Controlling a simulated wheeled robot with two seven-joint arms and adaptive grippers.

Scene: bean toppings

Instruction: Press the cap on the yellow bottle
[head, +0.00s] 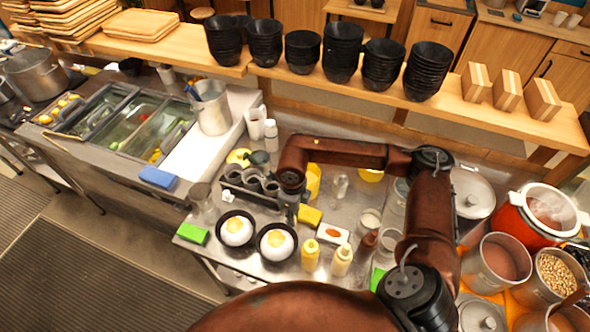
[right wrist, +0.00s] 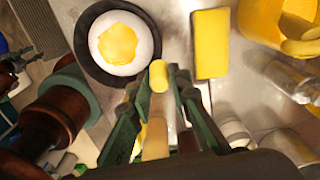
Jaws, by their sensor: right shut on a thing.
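Two yellow bottles, a left one (head: 310,257) and a right one (head: 342,262), stand upright on the steel counter, right of two black bowls. My right gripper (head: 291,212) is above the counter, between the right bowl (head: 276,243) and a yellow sponge (head: 309,216). In the right wrist view its fingers (right wrist: 160,95) are shut on a small yellow cylindrical thing (right wrist: 158,76). Pale yellow shapes behind the fingers are partly hidden, so I cannot tell whether they belong to it.
The left bowl (head: 236,229) holds white and yellow food, as does the right one. A cup rack (head: 250,185) and yellow cup (head: 313,180) stand behind. A white dish (head: 332,233) sits behind the bottles. Pots (head: 497,260) crowd the right. A green block (head: 193,233) lies at the left edge.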

